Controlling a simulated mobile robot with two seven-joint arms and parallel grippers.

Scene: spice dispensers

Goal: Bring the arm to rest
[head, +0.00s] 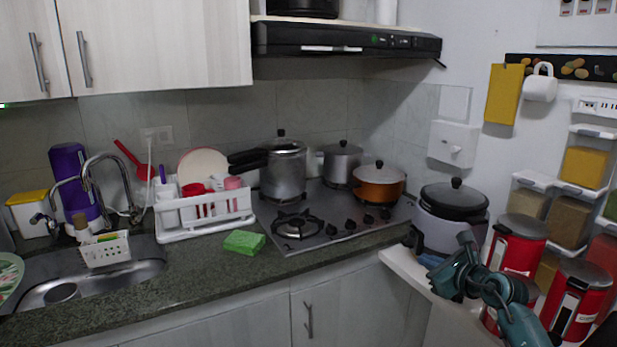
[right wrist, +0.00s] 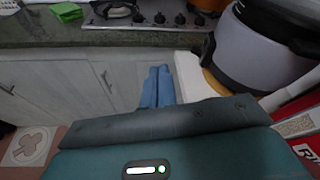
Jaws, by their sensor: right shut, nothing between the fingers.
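My right arm (head: 505,295) is teal and comes in from the lower right of the head view. Its gripper (head: 428,261) is in front of the rice cooker, by the white shelf edge. In the right wrist view the two blue fingers of the right gripper (right wrist: 158,75) lie together, shut and empty, with cabinet fronts behind them. My left arm and gripper are not in view.
The white and black cooker (head: 452,215) stands close to the gripper on a white shelf (head: 405,268). Red canisters (head: 515,243) crowd the right side near the arm. Wall spice dispensers (head: 585,168) hang above. Open space lies before the cabinets (head: 250,325).

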